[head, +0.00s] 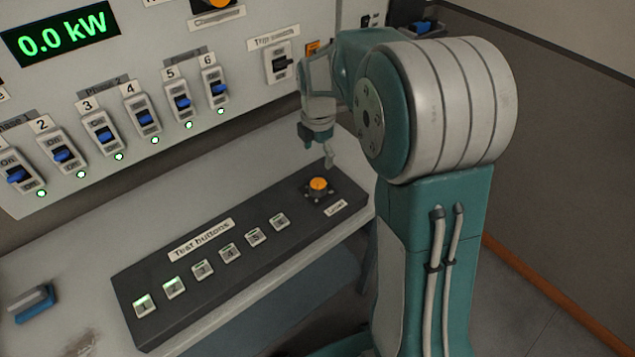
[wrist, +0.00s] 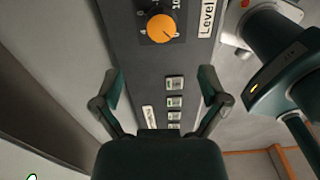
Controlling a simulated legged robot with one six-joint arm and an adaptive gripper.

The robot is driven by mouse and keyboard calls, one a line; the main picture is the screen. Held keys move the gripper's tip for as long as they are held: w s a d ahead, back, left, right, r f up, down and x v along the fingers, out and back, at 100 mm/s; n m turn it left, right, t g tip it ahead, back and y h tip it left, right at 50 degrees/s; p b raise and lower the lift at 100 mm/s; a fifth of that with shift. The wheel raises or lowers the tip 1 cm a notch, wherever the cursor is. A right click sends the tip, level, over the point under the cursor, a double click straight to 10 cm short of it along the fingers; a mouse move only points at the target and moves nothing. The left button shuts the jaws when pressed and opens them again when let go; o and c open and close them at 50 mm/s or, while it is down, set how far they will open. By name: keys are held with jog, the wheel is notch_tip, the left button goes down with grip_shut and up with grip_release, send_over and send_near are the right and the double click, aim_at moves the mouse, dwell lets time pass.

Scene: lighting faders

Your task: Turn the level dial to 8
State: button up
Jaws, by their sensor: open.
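The level dial (head: 318,184) is an orange knob on a dark square plate at the far right end of the dark button panel (head: 160,262). A "Level" label (head: 335,208) lies beside it. My gripper (head: 319,150) hangs above and just behind the dial, apart from it. In the wrist view my gripper (wrist: 160,86) is open and empty, its two fingers wide apart. The dial (wrist: 161,27) shows there beyond the fingertips, near the top edge, with parts of a number scale around it. I cannot tell which number the dial points to.
A row of test buttons (head: 229,252) runs left from the dial. Behind stands a wall panel with blue switches (head: 145,118) and a display (head: 60,34) reading 0.0 kW. A blue-handled object (head: 36,303) lies on the bench at the left.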

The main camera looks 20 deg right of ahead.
aim_at(318, 183)
notch_tip(318, 183, down, 10)
jog(key=shift+f, duration=0.2)
jog(key=shift+s, duration=0.1)
jog(key=c, duration=1.2)
